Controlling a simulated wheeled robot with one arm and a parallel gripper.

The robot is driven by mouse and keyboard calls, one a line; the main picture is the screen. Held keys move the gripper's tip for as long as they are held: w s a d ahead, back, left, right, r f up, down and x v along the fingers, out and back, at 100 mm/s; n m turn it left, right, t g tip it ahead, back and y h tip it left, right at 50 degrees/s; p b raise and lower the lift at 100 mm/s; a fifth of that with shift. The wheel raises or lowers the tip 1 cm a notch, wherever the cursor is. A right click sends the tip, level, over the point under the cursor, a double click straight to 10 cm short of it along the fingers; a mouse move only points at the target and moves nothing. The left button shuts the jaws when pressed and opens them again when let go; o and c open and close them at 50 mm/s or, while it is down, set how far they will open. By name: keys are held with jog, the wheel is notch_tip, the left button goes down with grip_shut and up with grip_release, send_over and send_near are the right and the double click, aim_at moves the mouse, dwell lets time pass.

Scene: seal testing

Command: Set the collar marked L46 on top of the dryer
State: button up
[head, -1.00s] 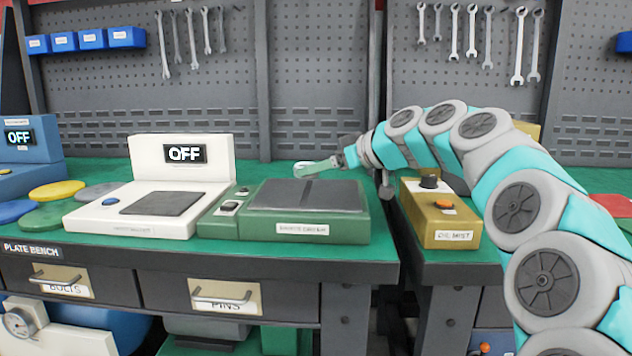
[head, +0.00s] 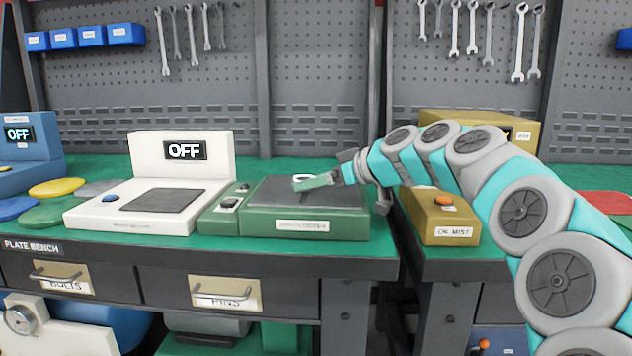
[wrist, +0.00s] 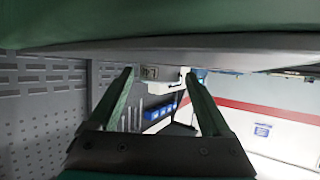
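The machine's front label is too blurred to read.
A white machine (head: 90,214) with an OFF display stands left of the green one. Coloured discs (head: 57,188) lie further left. A yellow oil mist box (head: 437,222) stands right, across a gap between benches, under my arm. A pegboard with wrenches is behind.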

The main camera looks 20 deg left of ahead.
jog(key=shift+o, duration=0.9)
jog(key=shift+r, duration=0.1)
jog(key=b+v, duration=0.1)
jog(key=v, duration=1)
jog(key=shift+s+d+r, duration=0.1)
jog(key=shift+d, duration=0.2)
jog(key=shift+s+d, duration=0.1)
jog(key=shift+d, duration=0.1)
jog(key=shift+s, duration=0.1)
